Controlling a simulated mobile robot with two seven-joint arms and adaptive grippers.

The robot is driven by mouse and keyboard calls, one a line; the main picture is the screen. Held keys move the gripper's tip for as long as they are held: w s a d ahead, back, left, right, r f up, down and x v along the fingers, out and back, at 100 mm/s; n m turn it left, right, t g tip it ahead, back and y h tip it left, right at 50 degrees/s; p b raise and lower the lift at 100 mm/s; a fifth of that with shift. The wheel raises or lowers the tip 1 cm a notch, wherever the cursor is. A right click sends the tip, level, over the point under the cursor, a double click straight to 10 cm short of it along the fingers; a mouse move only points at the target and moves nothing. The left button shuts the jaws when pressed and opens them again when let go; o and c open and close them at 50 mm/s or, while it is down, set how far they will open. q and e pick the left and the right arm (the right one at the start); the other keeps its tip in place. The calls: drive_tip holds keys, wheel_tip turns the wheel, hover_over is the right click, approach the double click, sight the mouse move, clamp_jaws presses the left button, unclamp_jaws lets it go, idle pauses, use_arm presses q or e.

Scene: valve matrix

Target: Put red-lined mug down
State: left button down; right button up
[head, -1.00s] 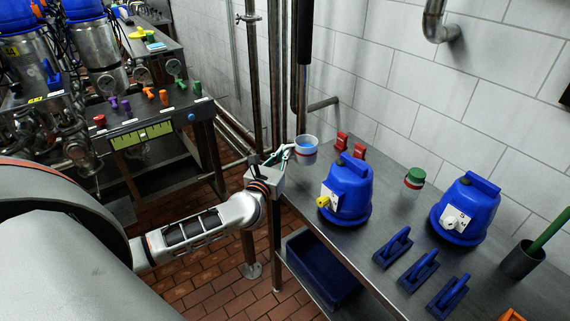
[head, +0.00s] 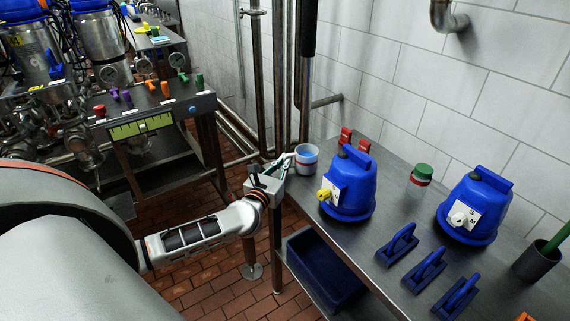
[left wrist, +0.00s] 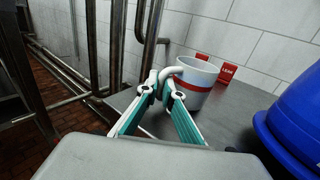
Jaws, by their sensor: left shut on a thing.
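The red-lined mug (head: 307,157) is pale with a red band and is upright at the far left end of the steel table (head: 379,236). In the left wrist view the mug (left wrist: 196,84) has its handle toward me. My left gripper (head: 288,160) is shut on that handle, and its fingertips also show in the left wrist view (left wrist: 161,87). The mug's base is close to the table top; I cannot tell for certain whether it touches. My right gripper is not in view.
A blue lidded container with a yellow knob (head: 348,186) stands just right of the mug. Red signs (head: 346,139) stand behind it. A green-capped jar (head: 420,178), a second blue container (head: 475,207) and blue clamps (head: 398,245) are farther right. Pipes (head: 282,80) rise at the left.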

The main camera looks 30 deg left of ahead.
use_arm(q)
drive_tip(key=c, duration=2.6)
unclamp_jaws()
drive_tip(key=shift+f, duration=0.25)
drive_tip(key=o, duration=0.4)
drive_tip(key=shift+r, duration=0.15)
